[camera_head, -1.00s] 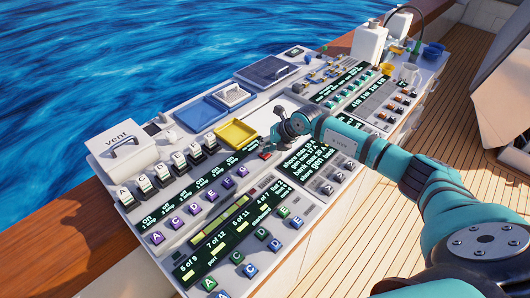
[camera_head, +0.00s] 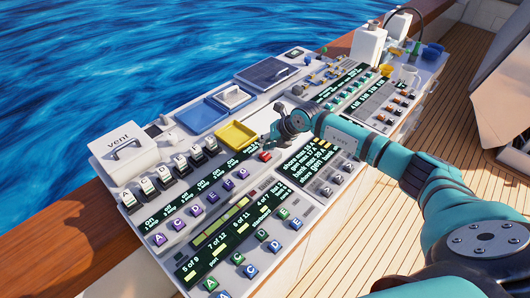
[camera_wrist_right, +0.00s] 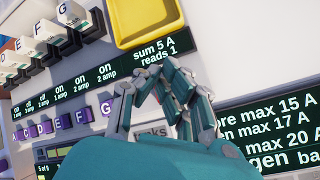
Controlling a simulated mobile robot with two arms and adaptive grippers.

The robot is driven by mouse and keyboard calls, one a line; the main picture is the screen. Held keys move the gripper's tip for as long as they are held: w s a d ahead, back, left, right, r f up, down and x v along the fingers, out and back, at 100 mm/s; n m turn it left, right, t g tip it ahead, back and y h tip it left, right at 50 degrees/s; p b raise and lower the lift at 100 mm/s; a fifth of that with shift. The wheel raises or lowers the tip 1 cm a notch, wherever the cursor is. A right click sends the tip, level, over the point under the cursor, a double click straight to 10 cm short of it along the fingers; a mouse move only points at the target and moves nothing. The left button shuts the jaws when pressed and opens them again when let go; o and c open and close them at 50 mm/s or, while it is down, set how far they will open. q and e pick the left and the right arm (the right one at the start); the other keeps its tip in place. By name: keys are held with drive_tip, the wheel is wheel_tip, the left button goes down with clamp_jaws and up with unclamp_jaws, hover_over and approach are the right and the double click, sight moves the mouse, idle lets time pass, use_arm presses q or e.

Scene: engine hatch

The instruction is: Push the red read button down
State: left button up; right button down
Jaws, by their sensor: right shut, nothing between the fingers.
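The small red button (camera_head: 265,156) sits on the panel below the yellow tray, between the left display strip and the black text screen. My right gripper (camera_head: 268,139) is shut and empty, just above the button in the picture and apart from it. In the right wrist view the shut fingers (camera_wrist_right: 158,72) meet below the display strip (camera_wrist_right: 150,52), which reads "sum 5 A reads 1". A trace of red shows between the fingers there; the button is mostly hidden. My left gripper is not in view.
The yellow tray (camera_head: 236,134) lies close to the left of my right gripper. Black-based switches (camera_head: 196,155), purple lettered buttons (camera_head: 211,196) and a text screen (camera_head: 306,162) surround the button. Bottles (camera_head: 368,43) stand at the panel's far end.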

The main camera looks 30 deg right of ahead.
drive_tip(key=shift+r, duration=0.1)
drive_tip(key=shift+r+p, duration=1.9)
drive_tip(key=shift+r, duration=0.5)
drive_tip(key=shift+r, duration=0.1)
wheel_tip(320, 180, up, 6)
drive_tip(key=p, duration=0.4)
drive_tip(key=shift+r, duration=0.25)
drive_tip(key=shift+w, duration=0.1)
